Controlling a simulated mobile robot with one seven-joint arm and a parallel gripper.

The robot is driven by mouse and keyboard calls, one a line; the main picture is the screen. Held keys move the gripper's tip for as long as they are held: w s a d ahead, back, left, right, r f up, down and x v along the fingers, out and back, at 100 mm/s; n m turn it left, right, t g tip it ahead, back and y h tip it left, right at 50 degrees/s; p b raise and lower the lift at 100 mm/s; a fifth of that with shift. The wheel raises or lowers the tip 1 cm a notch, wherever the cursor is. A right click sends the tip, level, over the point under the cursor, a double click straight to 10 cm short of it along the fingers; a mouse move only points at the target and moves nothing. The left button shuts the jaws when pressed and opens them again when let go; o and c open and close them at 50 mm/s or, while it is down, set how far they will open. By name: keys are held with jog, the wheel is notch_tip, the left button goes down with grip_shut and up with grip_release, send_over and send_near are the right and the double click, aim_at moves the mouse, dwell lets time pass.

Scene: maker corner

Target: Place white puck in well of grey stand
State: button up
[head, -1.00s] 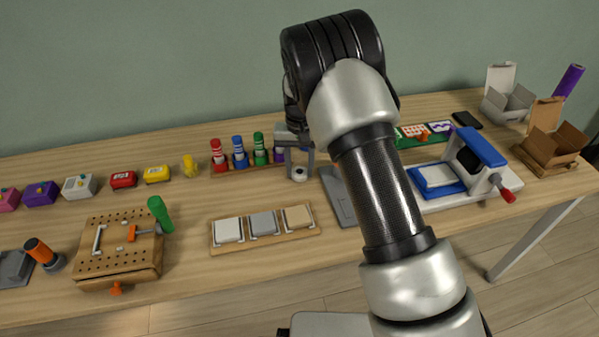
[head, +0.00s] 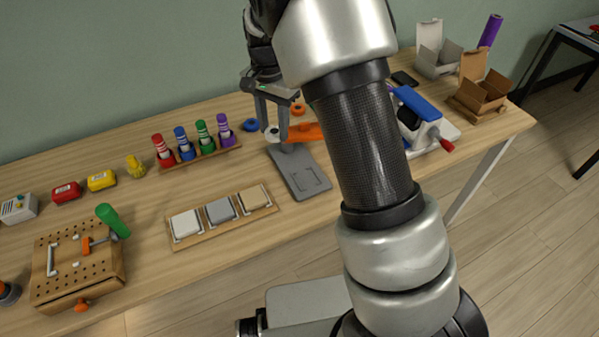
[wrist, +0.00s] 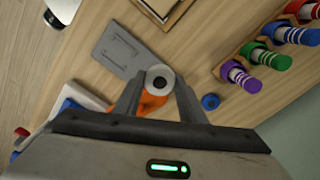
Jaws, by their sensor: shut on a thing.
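The white puck (head: 272,133), a disc with a dark centre hole, is between the fingers of my gripper (head: 275,136). My gripper is shut on it, pointing down. In the wrist view the puck (wrist: 160,77) sits between the two fingertips (wrist: 158,84). The grey stand (head: 297,170) lies flat on the table, with a rectangular outline on its near part. It also shows in the wrist view (wrist: 122,52). The puck appears near the stand's far end; its height above is unclear. My gripper partly hides that end, and I cannot make out a round well.
An orange piece (head: 305,132) lies just behind the stand, partly hidden by my arm. A blue ring (head: 250,125) and an orange ring (head: 298,109) lie nearby. A marker rack (head: 202,155) stands left. A tray of three tiles (head: 221,214) lies in front left.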

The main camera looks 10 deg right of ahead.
jog(key=s+d+m, duration=0.6)
jog(key=m, duration=0.2)
jog(key=m+b, duration=0.2)
send_over(306, 178)
notch_tip(306, 178, down, 6)
jog(key=shift+s+r, duration=0.1)
jog(key=shift+r, duration=0.15)
jog(key=shift+f+b, duration=0.45)
jog(key=shift+f, duration=1.65)
jog(key=shift+f, duration=0.2)
jog(key=o, duration=1.1)
jog(key=shift+o, duration=0.2)
